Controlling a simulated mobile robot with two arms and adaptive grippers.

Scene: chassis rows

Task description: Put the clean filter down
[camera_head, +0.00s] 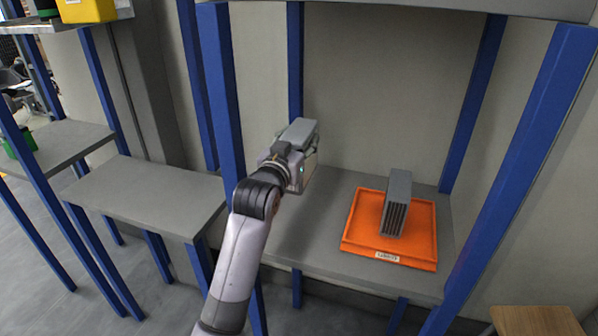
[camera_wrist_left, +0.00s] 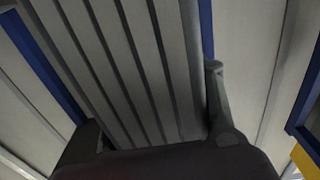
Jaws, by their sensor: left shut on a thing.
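My left gripper (camera_head: 299,148) is shut on a grey filter (camera_head: 299,131) and holds it above the left part of the grey shelf (camera_head: 305,232). In the left wrist view the filter's ridged grey face (camera_wrist_left: 125,65) fills the space between the two fingers. The gripper hides part of the held filter in the head view. A second grey filter (camera_head: 397,203) with dark slots stands upright in the orange tray (camera_head: 362,232), right of my gripper. My right gripper is not in view.
The tray has a white label (camera_head: 387,257) on its front. Blue posts (camera_head: 223,90) flank the shelf, and another shelf board (camera_head: 420,8) is above. The shelf left of the tray is bare. An empty grey shelf (camera_head: 148,196) stands further left.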

